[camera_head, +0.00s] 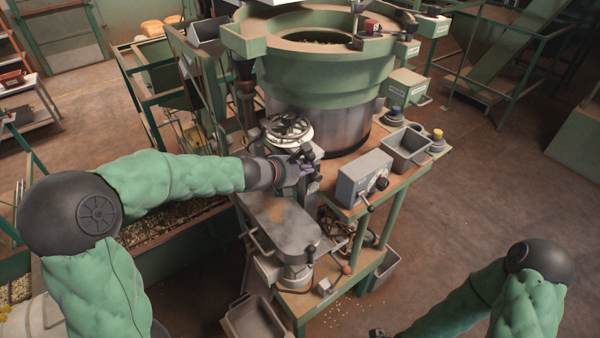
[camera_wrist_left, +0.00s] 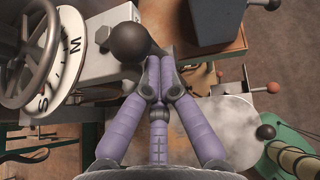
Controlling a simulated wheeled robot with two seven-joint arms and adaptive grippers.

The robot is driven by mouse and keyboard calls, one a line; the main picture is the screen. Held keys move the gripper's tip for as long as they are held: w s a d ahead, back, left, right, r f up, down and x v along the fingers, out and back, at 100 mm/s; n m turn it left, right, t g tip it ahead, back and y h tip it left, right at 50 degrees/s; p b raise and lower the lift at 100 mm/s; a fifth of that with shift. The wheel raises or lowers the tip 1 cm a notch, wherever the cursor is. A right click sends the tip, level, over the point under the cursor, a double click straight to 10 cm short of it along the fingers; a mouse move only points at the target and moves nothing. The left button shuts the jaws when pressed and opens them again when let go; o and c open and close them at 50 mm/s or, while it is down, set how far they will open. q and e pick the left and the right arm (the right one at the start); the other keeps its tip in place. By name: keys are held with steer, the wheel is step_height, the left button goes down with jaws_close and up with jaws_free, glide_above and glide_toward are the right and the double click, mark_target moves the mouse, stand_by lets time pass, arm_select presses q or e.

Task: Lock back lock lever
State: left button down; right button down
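A lever with a black ball knob (camera_wrist_left: 128,42) stands beside the handwheel dial, and I take it as the back lock lever. My left gripper (camera_head: 305,168) is at the machine just below the dial. In the left wrist view its purple fingers (camera_wrist_left: 158,68) come together at the tips, right beside the black knob. The knob overlaps the left finger's tip, and I cannot tell if they touch. No held thing shows between the fingers. A small dark part of my right gripper (camera_head: 377,333) shows at the bottom edge, far from the machine.
The handwheel with its lettered dial (camera_head: 288,130) is close to the left gripper; it also shows in the left wrist view (camera_wrist_left: 35,50). A grey control box (camera_head: 362,178) and a grey bin (camera_head: 405,148) stand to the right. Another black-knobbed lever (camera_head: 311,250) stands nearer. Floor at right is clear.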

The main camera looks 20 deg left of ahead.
mark_target(311, 160)
arm_select(q)
steer(key=shift+w+d+r+p, duration=0.35)
steer(key=shift+w+d+r, duration=0.1)
steer(key=shift+w+d, duration=0.2)
steer(key=shift+w+d+r+p, duration=0.3)
steer(key=shift+w+d+r, duration=0.15)
steer(key=shift+w, duration=0.3)
steer(key=shift+w+d, duration=0.7)
steer(key=shift+w, duration=0.25)
steer(key=shift+d+r, duration=0.1)
steer(key=shift+r, duration=0.1)
